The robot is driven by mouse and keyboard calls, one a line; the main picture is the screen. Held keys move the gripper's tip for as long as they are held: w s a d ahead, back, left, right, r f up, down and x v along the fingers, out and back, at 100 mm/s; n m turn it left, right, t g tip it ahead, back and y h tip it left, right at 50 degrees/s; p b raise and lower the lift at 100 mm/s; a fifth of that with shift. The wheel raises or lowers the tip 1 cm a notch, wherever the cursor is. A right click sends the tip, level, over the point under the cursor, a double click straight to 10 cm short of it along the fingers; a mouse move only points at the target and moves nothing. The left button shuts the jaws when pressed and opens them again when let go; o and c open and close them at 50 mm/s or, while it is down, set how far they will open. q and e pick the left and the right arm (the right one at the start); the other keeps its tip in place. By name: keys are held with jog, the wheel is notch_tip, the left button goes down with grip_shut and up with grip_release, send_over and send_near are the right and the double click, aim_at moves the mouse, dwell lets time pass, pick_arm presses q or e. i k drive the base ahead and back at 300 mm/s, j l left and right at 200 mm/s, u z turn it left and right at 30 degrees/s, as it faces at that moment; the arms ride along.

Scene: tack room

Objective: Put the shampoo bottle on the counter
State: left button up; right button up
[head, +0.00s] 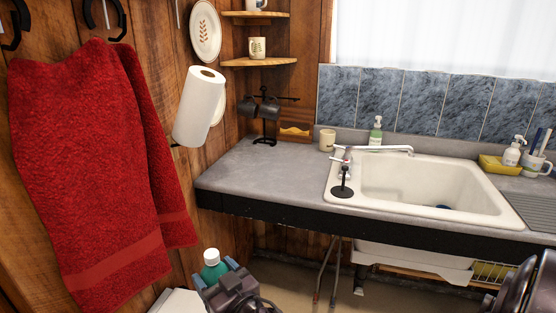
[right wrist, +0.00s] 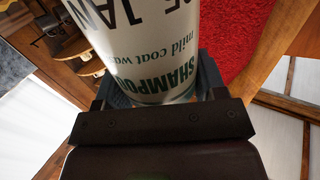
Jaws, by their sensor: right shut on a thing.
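The shampoo bottle (head: 213,268) shows at the bottom of the head view, with a white cap and a green top, low in front of the counter. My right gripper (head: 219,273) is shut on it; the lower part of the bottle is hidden. In the right wrist view the bottle (right wrist: 150,45) stands between the two fingers, its white label with green and dark print upside down. The grey counter (head: 262,165) lies farther back and higher, with a bare stretch left of the sink. My left gripper is not in view.
A white sink (head: 430,185) with a faucet fills the counter's right part. A candle (head: 327,140), a mug rack (head: 265,122) and a green soap bottle (head: 376,132) stand along the back. A red towel (head: 90,170) and a paper roll (head: 199,108) hang at left.

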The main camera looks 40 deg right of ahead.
aim_at(276, 167)
jog(key=i+l, duration=0.1)
jog(key=l, duration=0.25)
jog(key=i+l, duration=0.1)
jog(key=l, duration=0.25)
jog(key=i+l, duration=0.1)
jog(key=l, duration=0.2)
jog(key=i+l, duration=0.1)
jog(key=l, duration=0.25)
